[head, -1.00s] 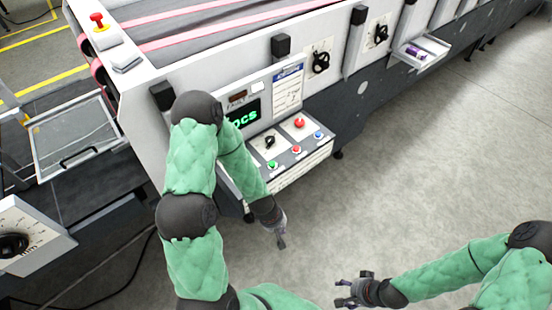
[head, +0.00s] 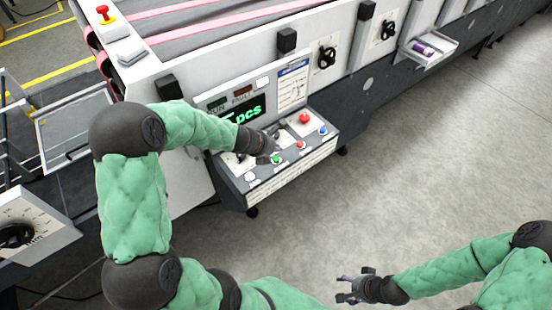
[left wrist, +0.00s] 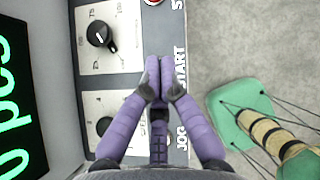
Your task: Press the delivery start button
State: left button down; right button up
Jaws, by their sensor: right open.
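The control panel (head: 262,172) on the machine's side carries a row of small buttons: white, green, red and blue. The green button (head: 276,160) sits just below my left gripper (head: 277,142) in the head view. In the left wrist view, my left gripper's purple fingers (left wrist: 159,66) are together and empty, over the panel beside the printed word START (left wrist: 180,72). The green button is not visible there, and I cannot tell whether the fingers touch the panel. My right gripper (head: 353,288) is open and empty above the floor.
A red mushroom button (head: 304,118) and a red button (head: 301,145) are close by. A black rotary knob (left wrist: 101,35) stands beside the fingers. The green-lit display (head: 243,113) rises behind the panel. Open floor (head: 430,170) lies to the right.

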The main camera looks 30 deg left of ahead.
aim_at(275, 160)
pick_arm(q)
jog(key=r, duration=0.1)
jog(key=w+a+r+n, duration=0.1)
jog(key=r+n+t, duration=0.1)
jog(key=shift+w+a+r, duration=0.15)
jog(key=shift+r, duration=0.15)
jog(key=shift+f, duration=0.15)
notch_tip(275, 160, down, 9)
jog(key=b, duration=0.8)
dwell(1.2)
jog(key=shift+f+b, duration=0.25)
jog(key=shift+b, duration=0.4)
